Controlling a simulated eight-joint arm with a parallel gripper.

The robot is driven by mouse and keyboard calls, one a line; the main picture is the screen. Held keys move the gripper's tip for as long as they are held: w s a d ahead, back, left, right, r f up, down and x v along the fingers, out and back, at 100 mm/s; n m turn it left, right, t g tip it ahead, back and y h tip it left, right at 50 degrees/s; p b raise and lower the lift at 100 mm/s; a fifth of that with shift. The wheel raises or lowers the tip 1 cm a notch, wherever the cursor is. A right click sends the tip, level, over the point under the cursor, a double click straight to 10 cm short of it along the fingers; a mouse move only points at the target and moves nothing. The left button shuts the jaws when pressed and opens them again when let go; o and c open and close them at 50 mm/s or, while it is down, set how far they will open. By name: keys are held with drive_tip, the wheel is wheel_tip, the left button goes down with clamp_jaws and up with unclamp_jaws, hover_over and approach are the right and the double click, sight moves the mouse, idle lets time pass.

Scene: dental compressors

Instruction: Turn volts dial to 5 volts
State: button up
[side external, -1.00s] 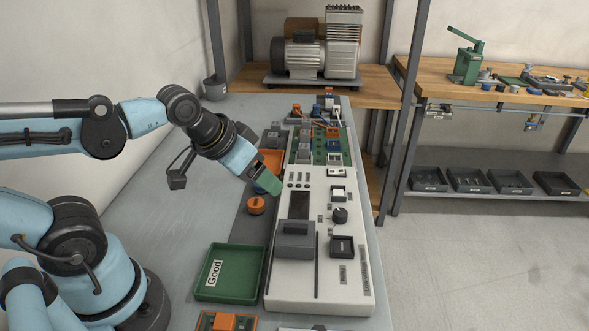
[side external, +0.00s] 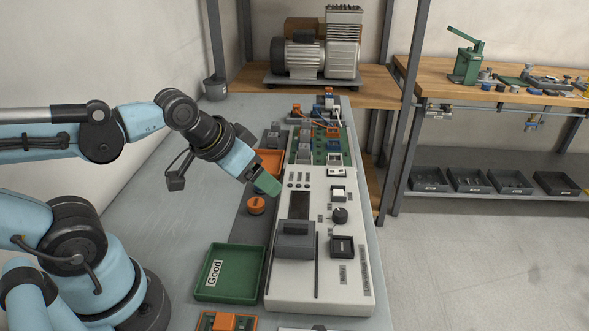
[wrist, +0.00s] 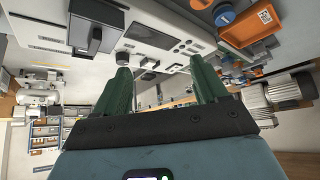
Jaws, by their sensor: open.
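A round black dial (side external: 340,215) stands on the right half of the white control panel (side external: 295,282). Its pointer and volts marking are too small to read. The dial also shows in the wrist view (wrist: 122,58), just beyond the tip of the left green finger. My gripper (side external: 267,184) is at the panel's left edge in the side view, up and left of the dial and apart from it. In the wrist view my gripper (wrist: 160,70) has its two green fingers spread with nothing between them.
A dark display (side external: 300,205) and a grey block (side external: 295,240) sit on the panel. A green tray (side external: 256,283) marked Good lies to the left. A green circuit board (side external: 320,145) lies behind.

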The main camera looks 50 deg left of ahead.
drive_tip(key=shift+c, duration=1.2)
drive_tip(key=shift+w+d+r, duration=0.1)
drive_tip(key=shift+w+r, duration=0.05)
drive_tip(key=shift+w, duration=0.05)
wheel_tip(320, 180, up, 2)
drive_tip(key=m+g, duration=0.7)
drive_tip(key=m, duration=0.8)
hover_over(340, 212)
wheel_tip(340, 212, down, 11)
drive_tip(key=shift+f, duration=0.2)
drive_tip(key=c, duration=1.1)
drive_tip(key=shift+o, duration=0.2)
